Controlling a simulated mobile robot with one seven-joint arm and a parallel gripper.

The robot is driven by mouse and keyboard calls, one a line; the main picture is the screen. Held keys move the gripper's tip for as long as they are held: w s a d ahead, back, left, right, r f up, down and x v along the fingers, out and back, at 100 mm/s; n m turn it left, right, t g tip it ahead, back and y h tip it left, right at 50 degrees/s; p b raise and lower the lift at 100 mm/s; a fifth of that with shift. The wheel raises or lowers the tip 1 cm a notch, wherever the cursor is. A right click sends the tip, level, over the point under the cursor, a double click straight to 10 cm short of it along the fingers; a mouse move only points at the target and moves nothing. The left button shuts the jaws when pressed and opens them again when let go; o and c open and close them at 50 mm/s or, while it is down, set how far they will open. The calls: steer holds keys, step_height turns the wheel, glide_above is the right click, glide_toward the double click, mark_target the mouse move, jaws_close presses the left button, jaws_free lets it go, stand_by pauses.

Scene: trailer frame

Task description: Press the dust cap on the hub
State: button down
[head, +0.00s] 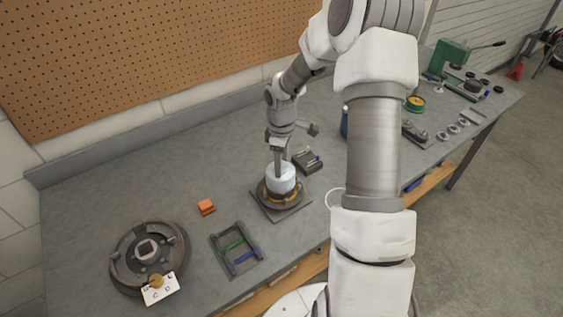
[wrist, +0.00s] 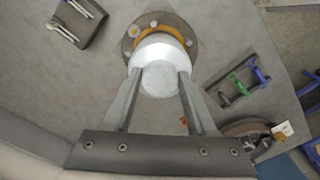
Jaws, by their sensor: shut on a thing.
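The dust cap (head: 281,178) is a pale, silvery-white cylinder in the middle of the head view. My gripper (head: 279,160) comes down from above and is shut on it; the wrist view shows the cap (wrist: 160,80) between the two fingers (wrist: 159,76). The hub (head: 268,200) is a dark round part with a yellow-orange ring, standing on a square plate. It also shows behind the cap in the wrist view (wrist: 136,22). The cap is over the hub's middle and hides it. I cannot tell how deep it sits.
A small dark block with pale pins (head: 308,160) stands close behind the hub to the right. An orange block (head: 206,207), a rack with green and blue pieces (head: 237,249) and a brake drum assembly (head: 125,262) lie to the left. The bench's back left (head: 130,180) is clear.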

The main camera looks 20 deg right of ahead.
stand_by(0.4)
jaws_free()
steer(key=shift+r, duration=0.1)
stand_by(0.3)
steer(key=shift+r+p, duration=2.65)
steer(key=shift+r, duration=0.8)
jaws_close()
